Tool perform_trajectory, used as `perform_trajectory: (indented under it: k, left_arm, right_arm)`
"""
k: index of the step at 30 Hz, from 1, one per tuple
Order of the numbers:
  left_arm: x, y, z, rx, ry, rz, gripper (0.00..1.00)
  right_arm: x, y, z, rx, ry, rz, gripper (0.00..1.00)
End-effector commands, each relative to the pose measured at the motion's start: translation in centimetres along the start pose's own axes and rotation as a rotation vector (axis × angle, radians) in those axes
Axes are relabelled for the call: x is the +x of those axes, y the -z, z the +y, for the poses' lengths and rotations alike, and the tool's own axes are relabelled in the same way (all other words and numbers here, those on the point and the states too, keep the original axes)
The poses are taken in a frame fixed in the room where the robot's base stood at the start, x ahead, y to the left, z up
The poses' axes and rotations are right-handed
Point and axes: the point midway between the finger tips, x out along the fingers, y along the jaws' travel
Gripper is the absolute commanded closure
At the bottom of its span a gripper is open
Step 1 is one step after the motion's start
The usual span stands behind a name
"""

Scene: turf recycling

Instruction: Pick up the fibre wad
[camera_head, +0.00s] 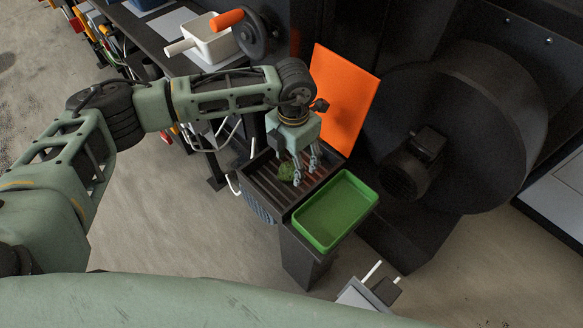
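The fibre wad (286,171) is a small green clump lying on the dark slatted grate (262,187). My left gripper (305,180) comes in from the left and points down over the grate. Its two fingers look spread apart, with the wad beside them on the left. I cannot tell whether a finger touches the wad. Nothing shows between the fingers. My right gripper is not in view.
A green tray (334,240) stands right in front of the grate and looks empty. An orange panel (343,95) rises behind the grate. A large dark round machine housing (480,120) is at the right. A white container (210,40) sits on the bench at the back.

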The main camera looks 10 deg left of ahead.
Motion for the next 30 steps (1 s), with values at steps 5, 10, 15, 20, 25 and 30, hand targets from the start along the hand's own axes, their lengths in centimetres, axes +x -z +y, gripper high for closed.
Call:
perform_trajectory:
  k: [5, 10, 15, 20, 25, 30]
  left_arm:
    - [2.3, 0.0, 0.0, 0.000, 0.001, 0.002, 0.41]
    - [2.9, 0.0, 0.0, 0.000, 0.002, -0.001, 0.41]
    - [2.8, 0.0, 0.0, 0.000, 0.002, -0.001, 0.44]
    - [2.8, 0.0, -0.1, 0.000, 0.002, -0.001, 0.58]
    - [2.8, 0.0, -0.1, 0.000, 0.002, -0.001, 0.73]
    - [2.8, 0.0, 0.0, 0.000, 0.002, -0.001, 0.88]
  right_arm:
    - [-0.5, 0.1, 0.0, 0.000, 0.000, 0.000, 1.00]
    - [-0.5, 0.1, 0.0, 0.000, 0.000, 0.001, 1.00]
    - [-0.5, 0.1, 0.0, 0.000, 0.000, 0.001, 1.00]
    - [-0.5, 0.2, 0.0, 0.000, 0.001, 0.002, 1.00]
    - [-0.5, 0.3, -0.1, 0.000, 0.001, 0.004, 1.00]
    - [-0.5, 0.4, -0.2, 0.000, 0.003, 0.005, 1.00]
